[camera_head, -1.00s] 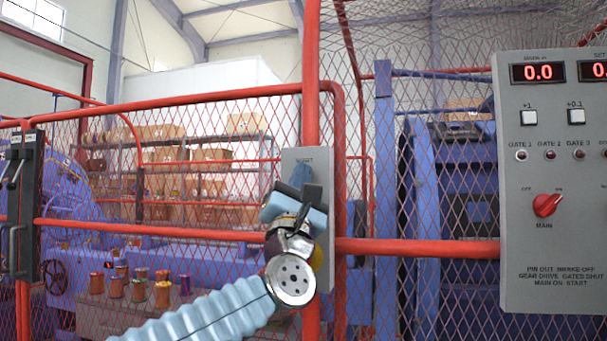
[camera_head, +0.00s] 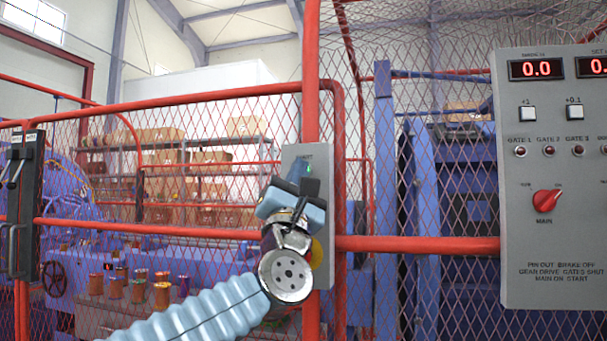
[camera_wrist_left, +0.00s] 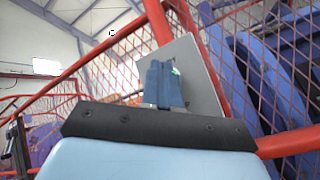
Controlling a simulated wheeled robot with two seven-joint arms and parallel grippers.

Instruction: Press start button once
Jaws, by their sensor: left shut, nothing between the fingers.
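A grey button box (camera_head: 322,165) is mounted on the red fence post, with a small label at its top that I cannot read clearly. A small green spot (camera_head: 309,168) shows on it beside my fingertips, and also in the left wrist view (camera_wrist_left: 176,71); it may be the start button, mostly hidden by the fingers. A yellow round part (camera_head: 317,252) shows lower on the box, partly covered by my wrist. My left gripper (camera_head: 299,174) is shut and empty, its blue fingertips in front of the upper box. I cannot tell whether they touch it. My right gripper is out of view.
A grey control panel (camera_head: 550,240) with red displays and a red MAIN knob (camera_head: 547,201) stands at the right. Red fence rails (camera_head: 420,246) and mesh border the box. A black latch unit (camera_head: 25,205) is at the left. Spools and shelves lie behind the mesh.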

